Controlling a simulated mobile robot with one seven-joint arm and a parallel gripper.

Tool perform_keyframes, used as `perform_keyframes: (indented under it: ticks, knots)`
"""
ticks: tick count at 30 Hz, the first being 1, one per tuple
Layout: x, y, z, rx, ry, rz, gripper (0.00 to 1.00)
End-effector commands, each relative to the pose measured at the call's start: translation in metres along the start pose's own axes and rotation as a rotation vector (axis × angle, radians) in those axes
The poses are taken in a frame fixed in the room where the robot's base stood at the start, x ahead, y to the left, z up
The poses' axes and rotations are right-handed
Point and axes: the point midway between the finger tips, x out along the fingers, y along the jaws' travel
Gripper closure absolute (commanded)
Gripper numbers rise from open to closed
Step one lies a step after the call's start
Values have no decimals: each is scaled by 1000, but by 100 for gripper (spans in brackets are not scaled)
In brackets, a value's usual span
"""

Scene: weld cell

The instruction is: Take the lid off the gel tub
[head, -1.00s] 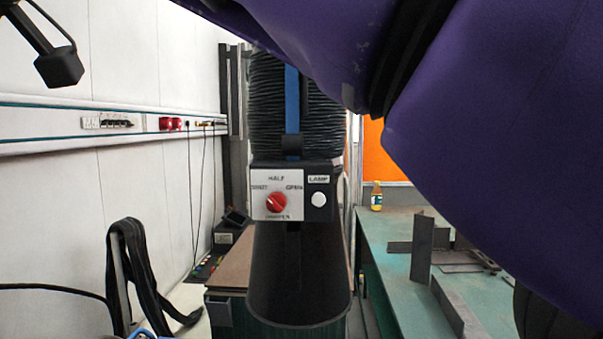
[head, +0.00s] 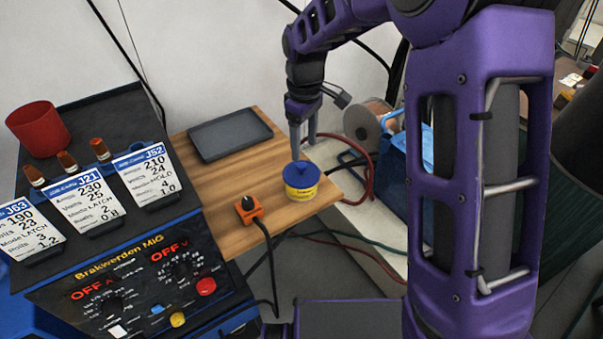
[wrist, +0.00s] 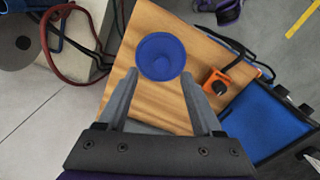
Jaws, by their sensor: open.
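The gel tub (head: 301,189) has a yellow label and stands upright near the right edge of a small wooden shelf. My gripper (head: 303,148) is open and empty, pointing down just above the lid in the head view. In the wrist view the lid (wrist: 161,57) lies just past my fingertips (wrist: 160,76), between their lines. I cannot tell whether a fingertip touches it. The lid hides the tub's body in the wrist view.
An orange clamp (head: 248,208) with a cable is close left of the tub. A dark tray (head: 230,134) lies at the shelf's back. The welding machine (head: 130,265), with cards and a red cup (head: 38,128), stands left. Hoses and a wire spool (head: 362,120) are on the right.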

Motion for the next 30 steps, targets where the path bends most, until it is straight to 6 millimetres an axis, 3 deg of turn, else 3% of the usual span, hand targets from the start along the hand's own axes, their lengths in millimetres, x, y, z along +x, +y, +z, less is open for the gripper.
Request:
perform_keyframes:
  ticks: [8,16,24,30]
  knots:
    - [17,-1,-2,-2,0,0,33]
    - [56,-3,-6,-1,0,-1,33]
    - [60,-2,-6,-1,2,0,33]
    - [59,-2,-6,-1,3,0,69]
